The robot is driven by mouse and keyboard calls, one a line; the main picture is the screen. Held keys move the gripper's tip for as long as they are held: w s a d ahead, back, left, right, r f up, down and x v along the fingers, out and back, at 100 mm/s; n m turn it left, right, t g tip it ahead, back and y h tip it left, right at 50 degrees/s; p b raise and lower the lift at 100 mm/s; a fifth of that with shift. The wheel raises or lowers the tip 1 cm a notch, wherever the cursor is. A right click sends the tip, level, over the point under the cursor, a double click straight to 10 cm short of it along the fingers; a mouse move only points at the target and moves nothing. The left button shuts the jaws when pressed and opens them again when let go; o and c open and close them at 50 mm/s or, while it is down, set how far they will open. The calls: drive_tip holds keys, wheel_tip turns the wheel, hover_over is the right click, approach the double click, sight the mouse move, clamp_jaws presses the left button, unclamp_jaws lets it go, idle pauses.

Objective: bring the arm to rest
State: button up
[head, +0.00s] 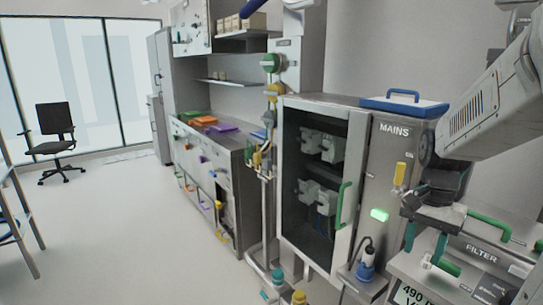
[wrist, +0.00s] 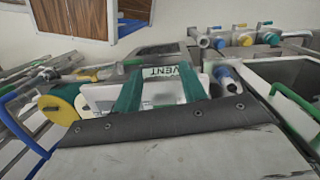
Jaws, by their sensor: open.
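My arm (head: 495,105) reaches in from the upper right of the head view. It hangs in front of the right side of the cabinets. My gripper (head: 424,245) points down near the FILTER unit (head: 482,251), with its two teal fingers apart and nothing between them. The fingers also show in the wrist view, where my gripper (wrist: 158,80) is open in front of a white panel marked VENT (wrist: 158,72). Whether the fingers touch anything behind them cannot be told.
A blue-rimmed tray lies on top (head: 404,106). A green-handled glass door (head: 343,205) is beside it. Open floor (head: 120,240) lies left.

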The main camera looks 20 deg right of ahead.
drive_tip(key=s+a+r+n+t, duration=0.1)
drive_tip(key=s+a+r+n, duration=0.1)
drive_tip(key=a+n, duration=0.4)
drive_tip(key=s+a+r+n+t, duration=0.1)
drive_tip(key=s+a+r+n, duration=0.2)
drive_tip(key=a+n, duration=0.4)
drive_tip(key=s+a, duration=0.1)
drive_tip(key=a, duration=0.5)
drive_tip(key=shift+s+r+n+t+h, duration=0.3)
drive_tip(key=shift+s+h, duration=0.1)
